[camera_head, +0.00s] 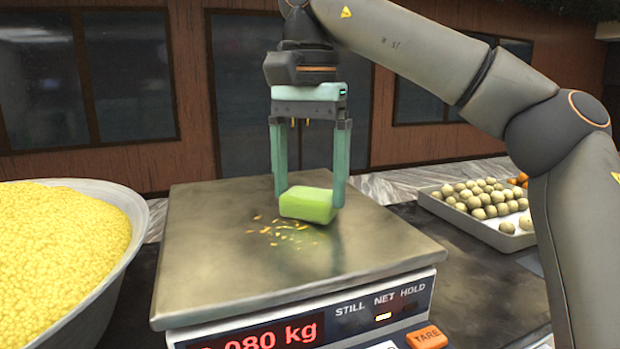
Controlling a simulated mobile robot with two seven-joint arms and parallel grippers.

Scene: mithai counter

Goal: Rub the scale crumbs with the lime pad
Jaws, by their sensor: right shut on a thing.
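The weighing scale (210,245) stands in the middle with a flat metal plate and a red lit display (262,336) reading about 080 kg, its left part cut off. Orange-yellow crumbs (287,231) lie scattered near the plate's middle. My right gripper (308,200) points down over the plate and is shut on the lime pad (306,205), a light green block between its two teal fingers. The pad is slightly tilted, at the upper right edge of the crumbs, on or just above the plate; I cannot tell if it touches. My left gripper is not in view.
A large metal bowl (137,222) heaped with yellow grains (55,250) stands close at the left. A tray (450,210) of round pale sweets (485,197) is at the right, behind my right arm. An orange TARE button (427,338) is on the scale's front.

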